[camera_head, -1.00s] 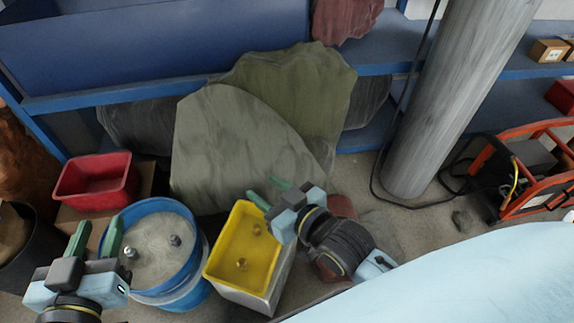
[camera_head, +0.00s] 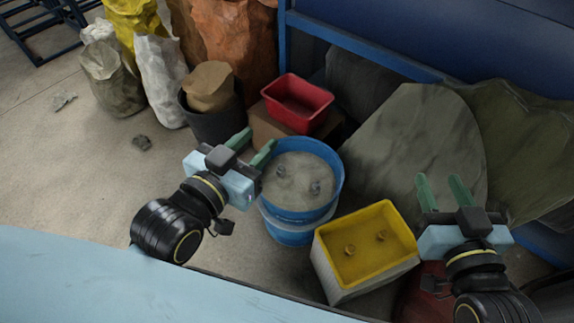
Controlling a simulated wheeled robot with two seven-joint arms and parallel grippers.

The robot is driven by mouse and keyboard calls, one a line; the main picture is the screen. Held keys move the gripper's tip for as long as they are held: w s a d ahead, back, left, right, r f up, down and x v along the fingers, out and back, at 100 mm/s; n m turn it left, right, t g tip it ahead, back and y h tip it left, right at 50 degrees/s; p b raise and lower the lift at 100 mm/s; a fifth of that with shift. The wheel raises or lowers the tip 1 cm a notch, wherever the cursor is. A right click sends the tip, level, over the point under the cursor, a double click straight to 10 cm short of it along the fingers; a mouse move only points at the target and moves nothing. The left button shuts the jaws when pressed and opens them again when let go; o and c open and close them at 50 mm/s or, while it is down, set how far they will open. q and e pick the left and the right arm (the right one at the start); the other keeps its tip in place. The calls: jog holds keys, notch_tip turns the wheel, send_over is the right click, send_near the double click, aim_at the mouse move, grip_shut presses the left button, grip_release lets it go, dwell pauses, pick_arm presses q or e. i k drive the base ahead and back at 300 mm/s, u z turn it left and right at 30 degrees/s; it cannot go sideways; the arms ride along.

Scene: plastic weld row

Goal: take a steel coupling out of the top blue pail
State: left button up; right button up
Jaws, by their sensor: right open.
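The top blue pail (camera_head: 334,166) is stacked on another blue pail (camera_head: 290,236). Its grey, grainy-looking inside holds two small steel couplings, one on the left (camera_head: 281,171) and one on the right (camera_head: 315,187). My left gripper (camera_head: 252,146) appears at the pail's upper-left rim, its green fingers apart with nothing between them. Its height over the rim is hard to judge. My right gripper (camera_head: 440,185) is open and empty, to the right of the pails and past the yellow bin.
A yellow bin (camera_head: 336,272) with two brass-coloured fittings stands on a pale box right of the pails. A red bin (camera_head: 297,98) sits on a cardboard box behind. A dark bucket (camera_head: 213,125) and sacks stand behind left. Grey-green sheets (camera_head: 420,140) lean behind right. Floor at left is mostly clear.

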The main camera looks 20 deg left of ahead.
aim_at(281, 170)
jog(key=u, duration=0.45)
jog(key=k, duration=0.9)
jog(key=u, duration=1.1)
jog(key=i, duration=1.05)
jog(key=z, duration=0.7)
jog(key=i, duration=0.55)
jog(key=z, duration=0.5)
